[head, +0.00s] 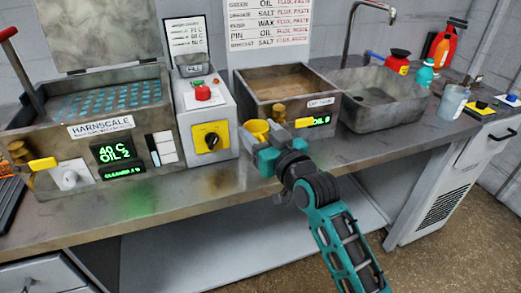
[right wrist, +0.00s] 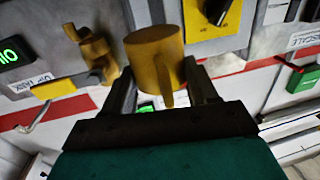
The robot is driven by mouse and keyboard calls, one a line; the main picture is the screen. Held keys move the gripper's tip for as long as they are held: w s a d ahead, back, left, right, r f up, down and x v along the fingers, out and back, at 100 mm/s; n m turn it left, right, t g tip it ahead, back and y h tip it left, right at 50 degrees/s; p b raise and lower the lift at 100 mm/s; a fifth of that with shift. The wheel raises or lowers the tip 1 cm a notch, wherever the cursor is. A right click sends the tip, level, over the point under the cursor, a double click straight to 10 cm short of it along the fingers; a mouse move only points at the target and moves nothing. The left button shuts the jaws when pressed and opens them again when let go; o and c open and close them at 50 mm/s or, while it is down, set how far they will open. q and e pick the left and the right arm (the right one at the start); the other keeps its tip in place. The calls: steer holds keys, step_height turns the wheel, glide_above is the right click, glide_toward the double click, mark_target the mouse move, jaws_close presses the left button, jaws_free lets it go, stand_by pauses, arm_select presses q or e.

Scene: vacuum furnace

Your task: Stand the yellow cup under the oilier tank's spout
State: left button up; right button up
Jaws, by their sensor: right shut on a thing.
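The yellow cup (head: 257,130) is held by my right gripper (head: 263,146) in front of the right tank (head: 261,98). In the right wrist view the cup (right wrist: 155,52) sits between the two dark fingers, its handle toward the palm. The right tank's brass spout (head: 278,112) is just right of the cup in the head view; the cup appears beside it, not under it. The right tank's green display (head: 320,121) seems to read OIL 8, in small digits. The left tank (head: 110,115) shows OIL 2 on its display (head: 113,152). My left gripper is out of view.
A control box (head: 205,117) with a red button and yellow switch plate stands left of the cup. The right tank's yellow tap lever (head: 304,122) sticks out near the gripper. A sink (head: 375,100) and several bottles are right. Counter (head: 190,190) in front is clear.

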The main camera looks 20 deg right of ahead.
step_height(320, 180, up, 12)
steer(key=p, duration=0.2)
steer(key=s+d+f+m+h, duration=0.2)
steer(key=s+f+h, duration=0.1)
steer(key=s+f, duration=1)
steer(key=shift+d, duration=0.4)
steer(key=shift+w+f, duration=0.1)
step_height(320, 180, up, 12)
steer(key=n+y, duration=0.2)
steer(key=y, duration=0.1)
glide_above(262, 131)
steer(key=shift+w+a+r, duration=0.1)
steer(key=shift+r, duration=0.4)
